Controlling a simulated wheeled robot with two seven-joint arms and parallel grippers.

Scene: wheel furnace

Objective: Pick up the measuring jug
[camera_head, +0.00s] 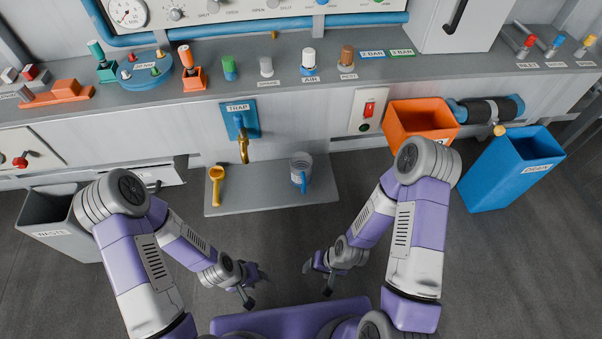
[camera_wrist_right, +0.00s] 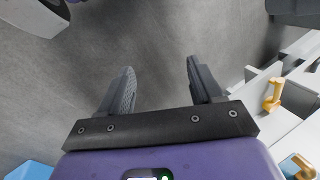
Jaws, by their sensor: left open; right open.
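The measuring jug (camera_head: 301,172) is a small clear vessel with a blue handle. It stands upright on the grey shelf below the bench, right of the brass tap. My right gripper (camera_head: 317,280) is open and empty, in front of the shelf and well apart from the jug. It also shows in the right wrist view (camera_wrist_right: 160,68), with bare floor between its fingers. My left gripper (camera_head: 256,287) is open and empty, farther left and also apart from the jug.
A yellow scoop-like item (camera_head: 216,184) stands on the shelf (camera_head: 258,197) left of the jug. The tap (camera_head: 242,147) hangs above the shelf. An orange bin (camera_head: 420,120) and blue drain bin (camera_head: 510,172) are right; a grey waste bin (camera_head: 62,225) is left.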

